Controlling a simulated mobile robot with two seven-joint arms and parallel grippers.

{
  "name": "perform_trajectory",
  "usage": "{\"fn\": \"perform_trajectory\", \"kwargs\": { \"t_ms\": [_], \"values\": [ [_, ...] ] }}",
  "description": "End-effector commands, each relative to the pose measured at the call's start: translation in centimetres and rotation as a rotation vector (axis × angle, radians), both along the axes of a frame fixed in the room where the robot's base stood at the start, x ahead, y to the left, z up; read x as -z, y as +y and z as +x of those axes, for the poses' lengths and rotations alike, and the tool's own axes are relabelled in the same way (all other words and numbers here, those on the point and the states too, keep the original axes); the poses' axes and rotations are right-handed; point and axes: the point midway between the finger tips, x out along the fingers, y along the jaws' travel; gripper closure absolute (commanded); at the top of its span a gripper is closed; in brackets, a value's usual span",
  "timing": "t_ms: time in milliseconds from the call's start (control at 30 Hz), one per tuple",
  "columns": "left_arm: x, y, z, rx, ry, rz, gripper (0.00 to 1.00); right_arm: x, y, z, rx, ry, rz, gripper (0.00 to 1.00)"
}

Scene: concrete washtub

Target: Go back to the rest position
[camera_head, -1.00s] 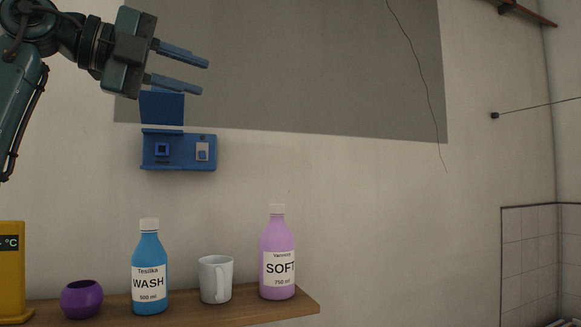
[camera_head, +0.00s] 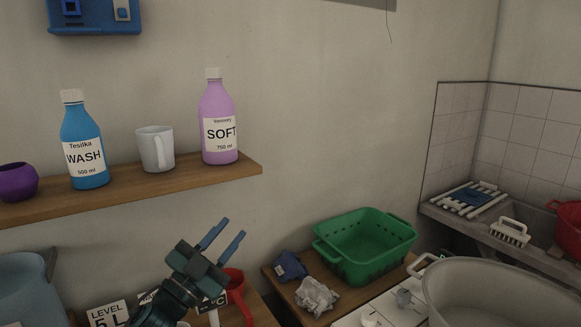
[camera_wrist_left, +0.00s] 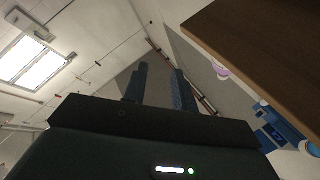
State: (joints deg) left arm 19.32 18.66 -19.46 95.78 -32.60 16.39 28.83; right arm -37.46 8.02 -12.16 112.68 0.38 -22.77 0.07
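My left gripper (camera_head: 222,235) is low in the head view, below the wooden shelf. Its two blue fingers point up and to the right, apart, with nothing between them. In the left wrist view the fingers (camera_wrist_left: 158,88) also stand apart and empty, pointing toward the ceiling, with the shelf's underside (camera_wrist_left: 262,50) at the right. My right gripper is not in view.
The shelf (camera_head: 225,176) holds a purple pot (camera_head: 18,183), blue WASH bottle (camera_head: 84,140), white mug (camera_head: 156,150) and pink SOFT bottle (camera_head: 219,120). Below are a red object (camera_head: 238,300), green basket (camera_head: 366,245) and large pale tub (camera_head: 500,295).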

Motion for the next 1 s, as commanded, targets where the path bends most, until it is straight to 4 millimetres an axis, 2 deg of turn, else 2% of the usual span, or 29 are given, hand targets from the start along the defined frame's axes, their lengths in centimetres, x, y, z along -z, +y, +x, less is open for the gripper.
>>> {"fn": "perform_trajectory", "kwargs": {
  "t_ms": [33,167,200,267,300,400,500,600,700,800,1000],
  "values": [
    [3.8,0.4,-1.1,-0.041,0.099,-0.040,0.73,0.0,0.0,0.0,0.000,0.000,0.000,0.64],
    [12.7,1.7,-4.6,-0.158,0.354,-0.106,0.73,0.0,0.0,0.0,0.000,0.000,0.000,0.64],
    [15.4,2.1,-6.1,-0.192,0.438,-0.118,0.73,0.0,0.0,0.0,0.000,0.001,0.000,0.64],
    [19.3,2.6,-8.5,-0.238,0.561,-0.132,0.73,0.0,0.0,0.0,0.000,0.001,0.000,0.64],
    [21.7,2.8,-10.4,-0.265,0.644,-0.136,0.73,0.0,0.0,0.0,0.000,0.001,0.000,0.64],
    [27.1,3.3,-15.5,-0.322,0.846,-0.141,0.73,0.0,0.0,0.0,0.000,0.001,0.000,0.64],
    [31.1,3.4,-20.4,-0.358,1.021,-0.136,0.73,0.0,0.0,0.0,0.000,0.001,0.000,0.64],
    [33.6,3.5,-24.4,-0.377,1.149,-0.125,0.73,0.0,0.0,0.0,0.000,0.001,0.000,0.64],
    [34.9,3.4,-27.0,-0.386,1.229,-0.119,0.73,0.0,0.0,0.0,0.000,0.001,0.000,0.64],
    [35.4,3.4,-28.1,-0.388,1.263,-0.115,0.73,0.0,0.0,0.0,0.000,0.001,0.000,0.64],
    [35.5,3.4,-28.2,-0.387,1.268,-0.114,0.73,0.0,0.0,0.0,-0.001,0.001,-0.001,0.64]
  ]
}}
